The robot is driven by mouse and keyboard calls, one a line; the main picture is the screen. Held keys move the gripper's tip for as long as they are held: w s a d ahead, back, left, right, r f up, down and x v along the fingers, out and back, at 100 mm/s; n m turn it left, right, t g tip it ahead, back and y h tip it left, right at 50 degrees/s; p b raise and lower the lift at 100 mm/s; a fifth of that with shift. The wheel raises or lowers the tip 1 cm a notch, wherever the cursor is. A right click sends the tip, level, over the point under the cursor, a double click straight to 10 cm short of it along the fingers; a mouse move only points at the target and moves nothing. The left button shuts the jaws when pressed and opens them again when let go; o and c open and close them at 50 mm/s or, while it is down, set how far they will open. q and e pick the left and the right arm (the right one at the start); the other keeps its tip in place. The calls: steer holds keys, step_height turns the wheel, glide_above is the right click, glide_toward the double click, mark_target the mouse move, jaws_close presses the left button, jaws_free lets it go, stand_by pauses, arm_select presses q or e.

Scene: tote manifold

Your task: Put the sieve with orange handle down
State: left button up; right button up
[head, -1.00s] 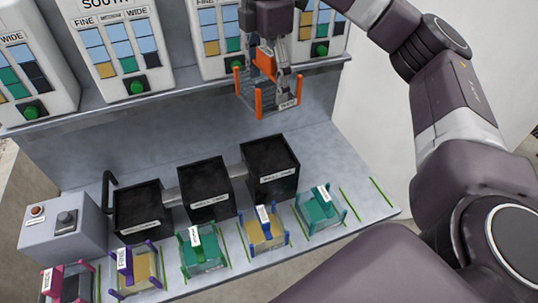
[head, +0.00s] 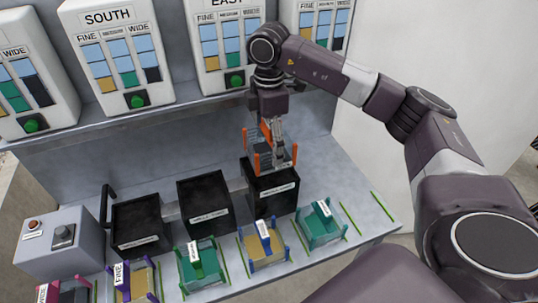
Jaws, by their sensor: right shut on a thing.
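The sieve with orange handle (head: 263,155) is a grey mesh tray with orange corner posts. My right gripper (head: 278,158) is shut on it from above. The sieve is at the top of the rightmost black bin (head: 271,194), covering much of its opening. I cannot tell whether it rests on the rim or hangs just above it. My left gripper is not in view.
Two more black bins (head: 204,203) (head: 140,228) stand to the left. Along the front edge are several sieves, including a teal one (head: 320,226) and a blue-posted one (head: 266,246). A grey control box (head: 62,236) stands at left. Labelled dispensers (head: 117,52) line the back shelf.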

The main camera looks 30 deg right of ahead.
step_height(320, 180, down, 5)
steer(key=shift+r+p, duration=0.1)
steer(key=shift+p, duration=0.4)
steer(key=shift+f, duration=0.2)
steer(key=shift+f, duration=0.15)
steer(key=o, duration=1.3)
